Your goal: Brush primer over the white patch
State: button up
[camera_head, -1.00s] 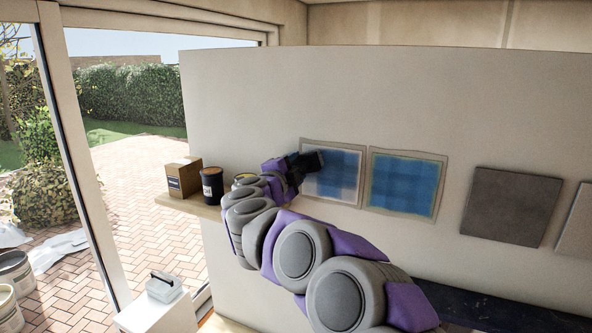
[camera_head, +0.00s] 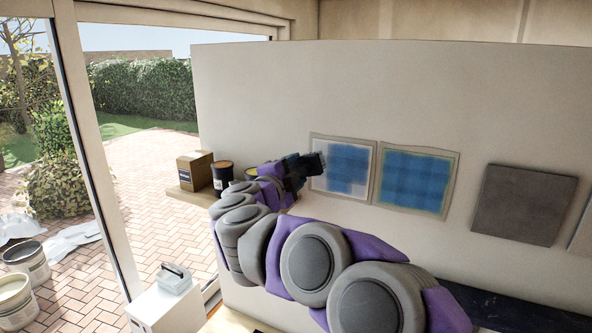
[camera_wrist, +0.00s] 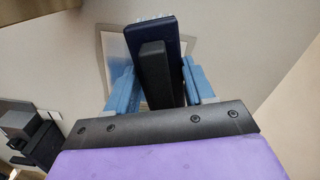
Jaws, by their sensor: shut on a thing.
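The white patch (camera_head: 318,184) is a framed square on the wall, left of a second one. Blue covers most of it; a white strip shows along its left side and lower edge. My gripper (camera_wrist: 157,88) is shut on a dark brush (camera_wrist: 152,42), whose pale bristles show at the top of the wrist view. In the head view the brush (camera_head: 312,164) is at the patch's upper left edge and hides part of it. I cannot tell whether the bristles touch the patch. The patch is partly visible behind the brush in the wrist view (camera_wrist: 112,52).
A second blue square (camera_head: 413,181) with a yellow-green edge is to the right, then a grey tile (camera_head: 523,204). A shelf (camera_head: 190,196) at left bears a cardboard box (camera_head: 194,171), a dark tin (camera_head: 222,178) and another partly hidden container. Bare wall lies above the squares.

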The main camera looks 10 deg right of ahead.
jog(key=v, duration=0.3)
jog(key=shift+w, duration=0.1)
dwell(0.4)
dwell(0.6)
